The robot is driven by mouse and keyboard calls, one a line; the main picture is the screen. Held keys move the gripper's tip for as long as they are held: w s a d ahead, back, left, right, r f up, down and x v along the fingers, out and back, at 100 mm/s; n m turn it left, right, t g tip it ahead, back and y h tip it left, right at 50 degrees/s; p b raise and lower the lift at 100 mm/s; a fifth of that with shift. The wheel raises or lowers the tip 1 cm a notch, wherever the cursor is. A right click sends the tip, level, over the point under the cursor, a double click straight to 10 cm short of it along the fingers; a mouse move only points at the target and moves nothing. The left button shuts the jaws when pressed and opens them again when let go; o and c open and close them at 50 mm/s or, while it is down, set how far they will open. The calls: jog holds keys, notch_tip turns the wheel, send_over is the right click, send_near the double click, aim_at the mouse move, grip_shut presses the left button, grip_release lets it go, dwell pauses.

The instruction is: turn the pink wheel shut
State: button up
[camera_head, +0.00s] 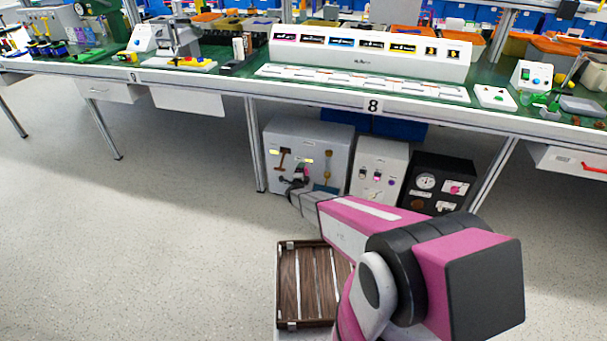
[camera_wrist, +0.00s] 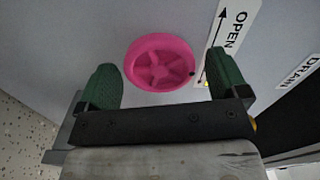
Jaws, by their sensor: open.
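The pink wheel (camera_wrist: 160,62) is a round handwheel with spokes, mounted on a light grey panel (camera_wrist: 95,30). In the wrist view it sits a little beyond and between the two green fingertips of my gripper (camera_wrist: 162,82). The fingers are spread wide, one on each side of the wheel, with nothing between them that I can see held. I cannot tell whether a finger touches the rim. A small dark mark is at the wheel's right edge. In the head view the wheel (camera_head: 303,172) shows only in part behind my gripper.
A label reading OPEN with an arrow (camera_wrist: 228,35) is right of the wheel, and a DRAIN label (camera_wrist: 298,84) is farther right. The grey box (camera_head: 340,140) stands under the workbench (camera_head: 230,84), beside a white box (camera_head: 395,160) and a black gauge box (camera_head: 455,170). A brown slatted crate (camera_head: 290,285) is in front.

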jog(key=v, duration=1)
jog(key=shift+s, duration=0.4)
jog(key=shift+a+r, duration=0.1)
jog(key=shift+r, duration=0.05)
jog(key=s+d+r+n+g+y, duration=0.1)
jog(key=s+r+n+g+y, duration=0.2)
jog(key=r+n, duration=0.4)
jog(key=s+d+r+n+g+y, duration=0.1)
jog(key=s+r+n+g+y, duration=0.15)
jog(key=r+n+y, duration=0.4)
jog(key=s+d+r+n+g+h, duration=0.1)
jog(key=s+d+r+n+g, duration=0.1)
jog(key=s, duration=0.6)
jog(key=s+d+r+n+g+h, duration=0.1)
jog(key=s+d+r+n+g, duration=0.1)
jog(key=s+d+r+g, duration=0.3)
jog(key=s+d+r+n+g+h, duration=0.1)
jog(key=s+d+r+n+g, duration=0.1)
jog(key=s+d+r+g, duration=0.2)
jog(key=s+d+r, duration=0.3)
jog(key=s+r, duration=0.2)
jog(key=s, duration=0.3)
jog(key=shift+s+r, duration=0.3)
jog(key=shift+r, duration=0.05)
jog(key=shift+g, duration=0.25)
